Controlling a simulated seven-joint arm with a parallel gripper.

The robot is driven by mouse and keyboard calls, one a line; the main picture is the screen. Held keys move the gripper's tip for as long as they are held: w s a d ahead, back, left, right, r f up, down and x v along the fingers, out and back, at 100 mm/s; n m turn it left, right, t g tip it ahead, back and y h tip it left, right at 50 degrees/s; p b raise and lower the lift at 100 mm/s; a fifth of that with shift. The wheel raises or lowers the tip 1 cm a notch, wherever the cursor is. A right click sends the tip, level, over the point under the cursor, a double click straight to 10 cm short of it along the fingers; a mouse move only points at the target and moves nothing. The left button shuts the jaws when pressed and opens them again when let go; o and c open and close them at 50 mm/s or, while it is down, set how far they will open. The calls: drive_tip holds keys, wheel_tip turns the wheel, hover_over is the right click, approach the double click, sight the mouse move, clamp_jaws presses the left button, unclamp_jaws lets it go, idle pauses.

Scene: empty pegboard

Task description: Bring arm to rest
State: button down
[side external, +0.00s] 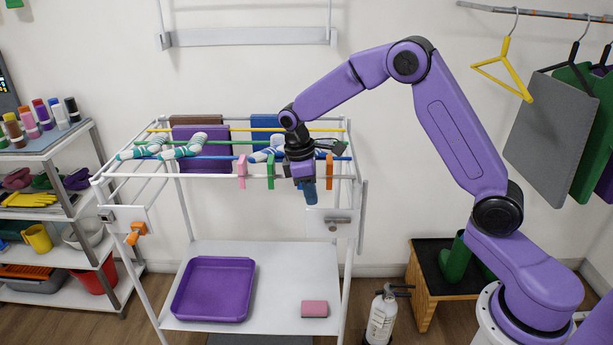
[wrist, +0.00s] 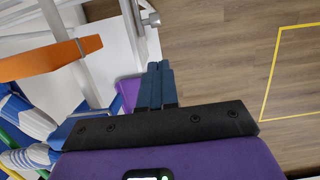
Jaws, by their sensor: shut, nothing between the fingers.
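My purple arm reaches in from the right and bends down over the right end of a white drying rack (side external: 352,215). My gripper (side external: 310,199) points down at the rack's front right and is shut and empty. In the wrist view its blue fingers (wrist: 158,66) are together with nothing between them. Striped socks (side external: 183,147) hang over the rack's coloured rods to the left, and another striped sock (side external: 262,154) is close beside my wrist. Pink (side external: 242,170) and green (side external: 271,170) pegs hang from the front rod. An orange peg (wrist: 50,60) is near the fingers in the wrist view.
A purple tray (side external: 213,289) and a pink block (side external: 314,309) lie on the rack's lower shelf. A loaded shelf unit (side external: 107,245) stands left. Hangers (side external: 507,65) hang at upper right.

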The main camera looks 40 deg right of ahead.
wheel_tip(320, 180, up, 5)
drive_tip(key=s+a+r+n+t, duration=0.1)
drive_tip(key=s+a+r, duration=0.15)
drive_tip(key=s, duration=0.55)
drive_tip(key=s+a+r+n, duration=0.1)
drive_tip(key=s+a, duration=0.3)
drive_tip(key=s, duration=0.4)
drive_tip(key=s+d+y, duration=0.1)
drive_tip(key=s, duration=0.7)
drive_tip(key=s+d+f+n+y, duration=0.1)
drive_tip(key=s+d, duration=0.1)
drive_tip(key=s, duration=0.7)
drive_tip(key=shift+s+d+f+n+t, duration=0.2)
drive_tip(key=shift+d+f+n+t, duration=0.1)
drive_tip(key=shift+t, duration=0.1)
